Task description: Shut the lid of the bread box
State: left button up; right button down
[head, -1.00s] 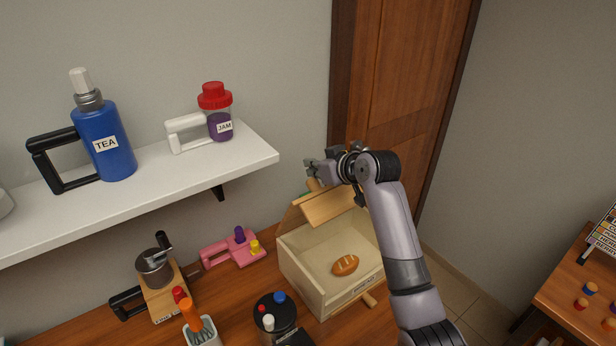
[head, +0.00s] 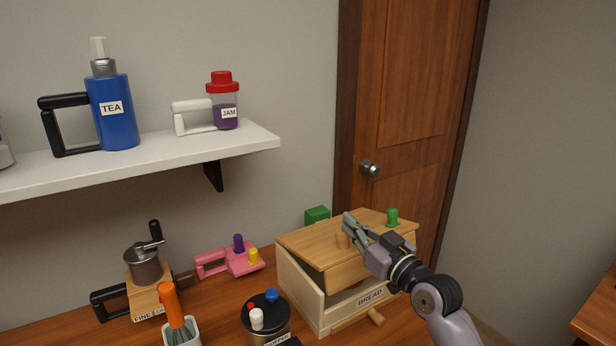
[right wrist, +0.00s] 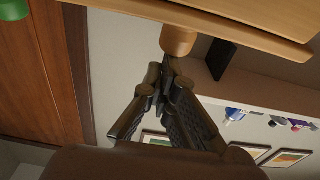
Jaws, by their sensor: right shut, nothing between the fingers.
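The bread box (head: 301,290) stands on the wooden counter, a pale wooden box with a BREAD label on its front. Its lid (head: 315,243) is lowered most of the way, with a dark gap under its front edge. The bread inside is hidden. A round wooden knob (head: 342,240) sticks out from the lid. My right gripper (head: 352,226) is shut and empty over the lid, beside the knob. In the right wrist view its fingertips (right wrist: 168,72) are close to the knob (right wrist: 178,40) below the lid (right wrist: 225,18); contact is unclear. My left gripper is not in view.
A green block (head: 317,214) and a green peg (head: 392,216) show around the box's rear. A coffee canister (head: 266,322) stands close to its left, with a pink holder (head: 230,262) and a grinder (head: 146,275) farther left. The shelf (head: 150,155) overhangs the counter's left side.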

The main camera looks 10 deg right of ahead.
aim_at(349, 240)
jog(key=f+b, duration=0.1)
jog(key=s+f+b, duration=0.1)
jog(key=f, duration=0.1)
jog(key=s+f+b, duration=0.1)
jog(key=shift+d+f, duration=0.25)
jog(key=shift+d, duration=0.15)
jog(key=shift+s+f+b, duration=0.15)
jog(key=shift+f+b, duration=0.35)
jog(key=shift+b, duration=0.05)
notch_tip(349, 240, up, 4)
jog(key=p, duration=0.4)
jog(key=shift+r, duration=0.1)
jog(key=shift+s+d+r, duration=0.1)
jog(key=shift+s+d, duration=0.05)
jog(key=shift+s, duration=0.05)
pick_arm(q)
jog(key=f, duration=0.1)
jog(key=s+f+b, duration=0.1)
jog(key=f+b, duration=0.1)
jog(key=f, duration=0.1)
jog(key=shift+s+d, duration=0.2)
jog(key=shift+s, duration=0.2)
pick_arm(e)
jog(key=s+d+f, duration=0.3)
jog(key=s, duration=0.5)
jog(key=shift+s+d+f+t, duration=0.2)
jog(key=shift+t, duration=0.1)
